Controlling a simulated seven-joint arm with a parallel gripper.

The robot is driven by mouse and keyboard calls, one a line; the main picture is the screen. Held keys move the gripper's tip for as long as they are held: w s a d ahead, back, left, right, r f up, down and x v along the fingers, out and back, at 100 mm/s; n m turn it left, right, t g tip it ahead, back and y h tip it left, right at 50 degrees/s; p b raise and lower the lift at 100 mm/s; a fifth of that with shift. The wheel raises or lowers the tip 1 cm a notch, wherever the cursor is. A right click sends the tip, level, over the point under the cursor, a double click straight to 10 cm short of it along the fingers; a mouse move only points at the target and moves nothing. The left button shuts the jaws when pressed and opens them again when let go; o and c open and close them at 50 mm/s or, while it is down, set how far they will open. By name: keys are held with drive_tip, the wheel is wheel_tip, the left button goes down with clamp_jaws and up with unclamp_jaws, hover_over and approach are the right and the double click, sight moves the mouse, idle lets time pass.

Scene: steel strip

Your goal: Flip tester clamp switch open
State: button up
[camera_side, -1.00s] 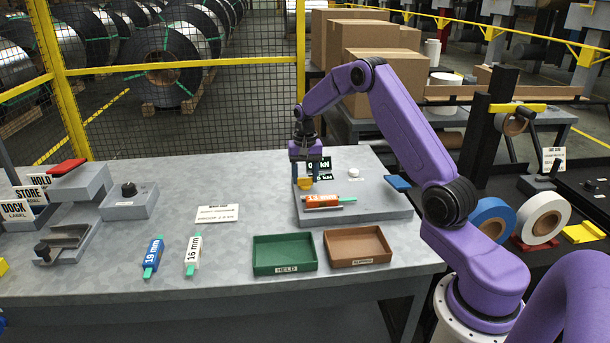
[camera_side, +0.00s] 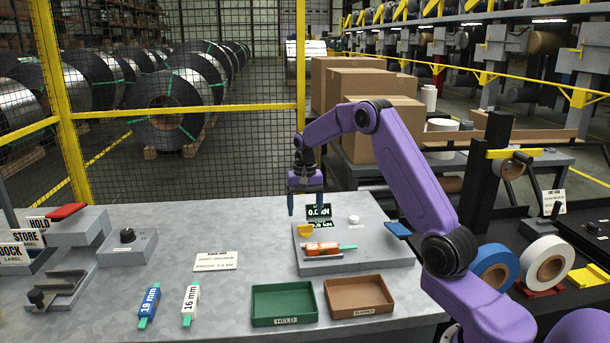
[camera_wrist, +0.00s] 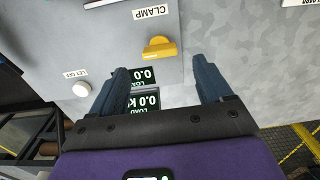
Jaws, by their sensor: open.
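The tester is a grey block (camera_side: 372,262) at the right of the bench. Its yellow clamp switch (camera_side: 304,230) sits near its left edge, behind an orange-and-white piece (camera_side: 322,249) with a green end. In the wrist view the yellow switch (camera_wrist: 160,50) lies beside the CLAMP label (camera_wrist: 150,12). My gripper (camera_side: 304,209) is open and empty, raised above the tester near the switch. In the wrist view its two blue fingers (camera_wrist: 160,72) stand apart, with the switch beyond and between them, untouched. The load displays (camera_wrist: 143,103) are partly hidden by a finger.
A white LET OFF button (camera_wrist: 82,89) and a blue lever (camera_side: 398,229) are on the tester. A green HELD tray (camera_side: 283,321) and a brown tray (camera_side: 359,311) stand in front. Blue 19 mm (camera_side: 148,302) and white 16 mm (camera_side: 190,302) pieces lie left. Bench between is clear.

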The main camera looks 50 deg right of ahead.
wheel_tip(320, 180, up, 12)
idle(0.4)
drive_tip(key=shift+a, duration=0.1)
